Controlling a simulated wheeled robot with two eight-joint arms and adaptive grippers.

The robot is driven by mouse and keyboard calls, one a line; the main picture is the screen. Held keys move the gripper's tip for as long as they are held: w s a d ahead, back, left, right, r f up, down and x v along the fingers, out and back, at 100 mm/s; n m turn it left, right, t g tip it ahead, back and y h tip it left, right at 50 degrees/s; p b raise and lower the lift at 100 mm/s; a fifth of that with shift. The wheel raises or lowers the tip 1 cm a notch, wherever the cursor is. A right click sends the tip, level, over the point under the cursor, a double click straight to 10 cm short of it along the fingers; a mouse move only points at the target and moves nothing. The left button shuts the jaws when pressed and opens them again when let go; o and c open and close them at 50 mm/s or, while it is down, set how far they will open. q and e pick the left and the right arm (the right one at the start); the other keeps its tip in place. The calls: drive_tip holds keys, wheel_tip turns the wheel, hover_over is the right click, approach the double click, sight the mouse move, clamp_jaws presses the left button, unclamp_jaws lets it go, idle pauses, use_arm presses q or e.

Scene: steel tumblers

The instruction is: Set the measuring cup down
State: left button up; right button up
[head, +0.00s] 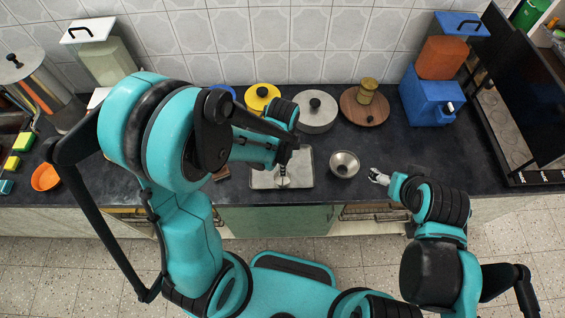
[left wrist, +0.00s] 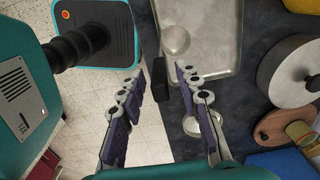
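The measuring cup appears to be the round steel cup (left wrist: 176,41) at the tray's near edge in the left wrist view. A black block (left wrist: 160,97), possibly its handle, shows between my left fingers; the join is not clear. My left gripper (left wrist: 161,78) has its fingers apart, with gaps beside the block. In the head view my left gripper (head: 284,180) is above the grey metal tray (head: 302,159) and hides most of the cup. My right gripper (head: 377,176) is at the counter's front edge, too small to read.
A steel bowl-like vessel (head: 344,164) stands just right of the tray. Behind are a lidded pot (head: 316,118), a yellow pot (head: 260,104) and a wooden board (head: 352,112). A blue dispenser (head: 428,104) stands at right.

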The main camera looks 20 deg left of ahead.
use_arm(q)
wheel_tip(320, 180, up, 12)
drive_tip(key=p, duration=0.2)
drive_tip(key=s+a+r+n+t, duration=0.5)
drive_tip(key=a+r+n+t, duration=0.1)
drive_tip(key=n, duration=0.8)
drive_tip(key=shift+s+a+r+n+t, duration=0.15)
drive_tip(key=shift+s+r+n+t, duration=0.35)
drive_tip(key=shift+r, duration=0.4)
drive_tip(key=shift+w, duration=0.15)
